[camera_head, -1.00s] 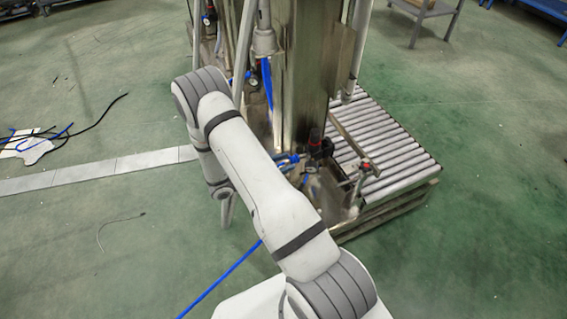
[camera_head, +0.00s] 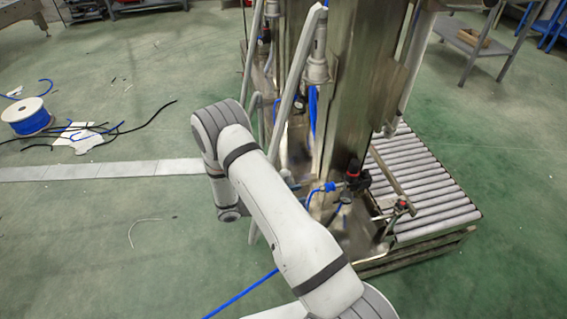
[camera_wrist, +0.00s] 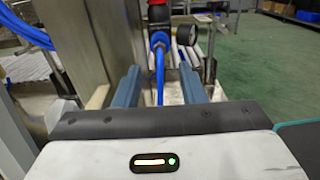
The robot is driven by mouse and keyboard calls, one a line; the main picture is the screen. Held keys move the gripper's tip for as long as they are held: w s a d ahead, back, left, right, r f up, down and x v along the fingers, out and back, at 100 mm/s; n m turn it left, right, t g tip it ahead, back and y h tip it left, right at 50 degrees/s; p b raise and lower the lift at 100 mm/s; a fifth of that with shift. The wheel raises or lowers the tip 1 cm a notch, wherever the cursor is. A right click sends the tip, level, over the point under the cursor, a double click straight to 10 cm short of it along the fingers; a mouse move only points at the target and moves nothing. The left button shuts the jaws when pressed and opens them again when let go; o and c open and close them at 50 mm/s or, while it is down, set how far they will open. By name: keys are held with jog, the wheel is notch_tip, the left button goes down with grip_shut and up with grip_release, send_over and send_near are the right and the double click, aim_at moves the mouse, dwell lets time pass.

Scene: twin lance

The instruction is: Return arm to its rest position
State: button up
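My white and grey arm reaches across the middle of the head view, bent at its far joint. My gripper's fingers do not show clearly there. In the wrist view my gripper (camera_wrist: 158,82) has two blue-grey fingers set well apart, with nothing held between them. A blue hose (camera_wrist: 159,70) and a red-and-black fitting (camera_wrist: 157,14) show beyond and between the fingers. I cannot tell how far off they are.
A steel column machine (camera_head: 360,90) stands close beyond my arm, with a roller conveyor (camera_head: 425,190) at its right. Blue hose (camera_head: 240,293) runs on the floor. A cable spool (camera_head: 28,116) and loose cables lie at left.

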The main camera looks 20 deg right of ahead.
jog(key=shift+r, duration=0.1)
jog(key=s+a+r+m+t+y+p, duration=0.1)
jog(key=s+r+m+y+p, duration=0.5)
jog(key=r, duration=1)
jog(key=s+a+r+m+t+y+p, duration=0.1)
jog(key=s+r+m+y+p, duration=0.4)
jog(key=r, duration=1.2)
jog(key=s+a+r+m+t+y+p, duration=0.1)
jog(key=s+a+r+m+y+p, duration=0.2)
jog(key=s+r+m+y+p, duration=0.3)
notch_tip(320, 180, up, 10)
jog(key=s+y+p, duration=0.1)
jog(key=s+p, duration=0.1)
jog(key=p, duration=0.2)
jog(key=shift+a+r+m, duration=0.15)
jog(key=shift+a+m, duration=0.05)
jog(key=shift+m, duration=0.1)
